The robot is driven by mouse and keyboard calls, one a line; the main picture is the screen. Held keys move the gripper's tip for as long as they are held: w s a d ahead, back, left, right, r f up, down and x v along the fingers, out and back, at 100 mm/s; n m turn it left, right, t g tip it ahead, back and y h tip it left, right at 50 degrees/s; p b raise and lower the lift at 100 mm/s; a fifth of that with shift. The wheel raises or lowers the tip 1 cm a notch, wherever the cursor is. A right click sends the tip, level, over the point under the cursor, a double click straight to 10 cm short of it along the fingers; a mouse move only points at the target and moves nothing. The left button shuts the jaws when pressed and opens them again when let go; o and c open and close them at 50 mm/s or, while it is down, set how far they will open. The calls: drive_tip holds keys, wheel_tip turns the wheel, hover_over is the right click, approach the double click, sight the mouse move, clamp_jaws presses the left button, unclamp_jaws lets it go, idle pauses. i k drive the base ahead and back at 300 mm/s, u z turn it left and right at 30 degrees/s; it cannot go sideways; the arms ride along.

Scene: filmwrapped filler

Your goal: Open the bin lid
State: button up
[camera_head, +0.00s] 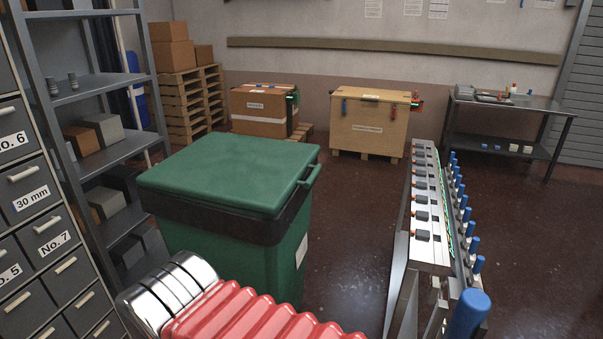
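The green bin (272,262) stands left of centre in the head view, close in front of me. Its flat green lid (230,172) lies shut on top. A green bar handle (310,175) sticks out at the lid's right edge. A black band (225,222), like a liner edge, shows just below the lid. A pale label (301,250) is on the bin's right side. My gripper is not in view, so its place relative to the lid cannot be told. The inside of the bin is hidden.
Red ribbed and chrome segmented parts (175,293) fill the bottom foreground, hiding the bin's base. Drawers (40,220) and a grey shelf rack (105,150) stand left. A metal rail with blue knobs (428,210) stands right. Open floor (350,215) lies between bin and rail.

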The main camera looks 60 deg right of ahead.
sight(251, 173)
drive_tip(key=z, duration=0.3)
drive_tip(key=i, duration=0.65)
drive_tip(key=z, duration=0.75)
drive_tip(key=i, duration=0.5)
drive_tip(key=z, duration=0.35)
